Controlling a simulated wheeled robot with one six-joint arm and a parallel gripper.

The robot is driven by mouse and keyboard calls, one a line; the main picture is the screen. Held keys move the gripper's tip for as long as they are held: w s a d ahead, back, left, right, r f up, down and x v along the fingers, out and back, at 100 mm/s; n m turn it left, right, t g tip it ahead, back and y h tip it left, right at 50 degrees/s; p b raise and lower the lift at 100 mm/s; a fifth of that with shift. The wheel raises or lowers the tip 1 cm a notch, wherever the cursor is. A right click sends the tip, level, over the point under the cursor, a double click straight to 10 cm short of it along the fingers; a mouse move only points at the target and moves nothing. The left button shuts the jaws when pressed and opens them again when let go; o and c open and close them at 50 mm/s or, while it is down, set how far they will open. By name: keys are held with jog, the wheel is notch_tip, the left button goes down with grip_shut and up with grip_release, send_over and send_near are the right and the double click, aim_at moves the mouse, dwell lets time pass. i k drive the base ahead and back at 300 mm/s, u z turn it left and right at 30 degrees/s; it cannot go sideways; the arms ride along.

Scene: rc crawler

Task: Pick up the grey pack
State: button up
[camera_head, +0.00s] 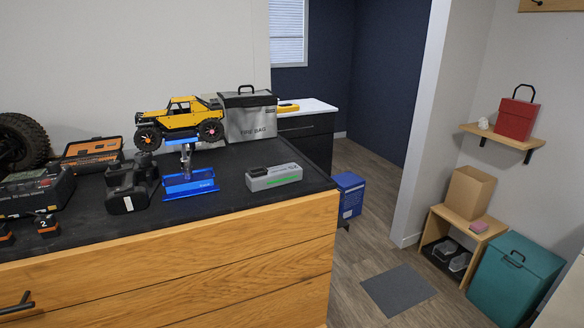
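The grey pack (274,177) is a long grey box with a green stripe and a dark piece on its top left. It lies on the black top of the wooden drawer cabinet (233,168), close to the right front corner. Its front and top are in clear view, and nothing touches it. My gripper does not show in the head camera view.
Left of the pack is a blue stand (190,187) under a yellow toy truck (180,122). A silver fire bag (250,118) stands behind. A black device (130,188) and an orange-topped case (92,152) are further left. The floor (345,265) right of the cabinet is largely open.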

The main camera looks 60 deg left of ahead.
aim_at(258, 179)
jog(key=u, duration=0.45)
jog(key=i, duration=0.9)
jog(key=u, duration=1.3)
jog(key=i, duration=0.6)
jog(key=u, duration=0.45)
